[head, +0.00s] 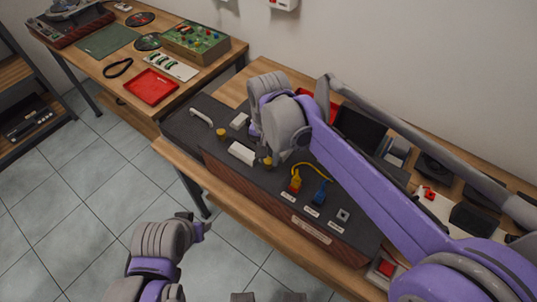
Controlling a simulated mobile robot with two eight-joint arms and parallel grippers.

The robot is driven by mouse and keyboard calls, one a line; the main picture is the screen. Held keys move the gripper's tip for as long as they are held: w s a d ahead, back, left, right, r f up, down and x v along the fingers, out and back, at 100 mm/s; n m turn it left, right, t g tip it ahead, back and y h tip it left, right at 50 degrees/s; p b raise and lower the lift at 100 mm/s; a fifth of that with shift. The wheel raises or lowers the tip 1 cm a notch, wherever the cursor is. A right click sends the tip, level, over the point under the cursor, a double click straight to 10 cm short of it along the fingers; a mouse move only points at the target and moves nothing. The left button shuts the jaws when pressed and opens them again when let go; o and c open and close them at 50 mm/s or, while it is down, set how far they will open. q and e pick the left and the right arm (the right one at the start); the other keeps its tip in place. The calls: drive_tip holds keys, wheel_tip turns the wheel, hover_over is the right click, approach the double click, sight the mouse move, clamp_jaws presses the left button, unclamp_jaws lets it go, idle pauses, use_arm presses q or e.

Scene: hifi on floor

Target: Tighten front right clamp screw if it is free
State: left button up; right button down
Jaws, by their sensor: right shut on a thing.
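A long dark device (342,238) with a wood-toned front panel lies on the wooden bench. A yellow clamp screw (267,161) shows at the tip of my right gripper (262,156), on the device's top beside a white block. The gripper is shut on this screw; the wrist hides most of the fingers. Another yellow screw (221,133) stands further left, apart from the gripper. My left gripper (204,229) is off the bench, over the floor at the lower middle. Its fingers are too small to tell open from shut.
A yellow plug (295,182) with a curved yellow cable and a blue plug (320,193) stand on the device right of my gripper. A white handle (201,117) is at its left end. A second table with a red tray (151,87) stands behind left. Tiled floor is free in front.

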sight(269, 161)
drive_tip(key=shift+m, duration=0.3)
drive_tip(key=c, duration=0.6)
unclamp_jaws()
wheel_tip(269, 161, up, 11)
drive_tip(key=shift+p, duration=0.45)
drive_tip(key=shift+f, duration=0.2)
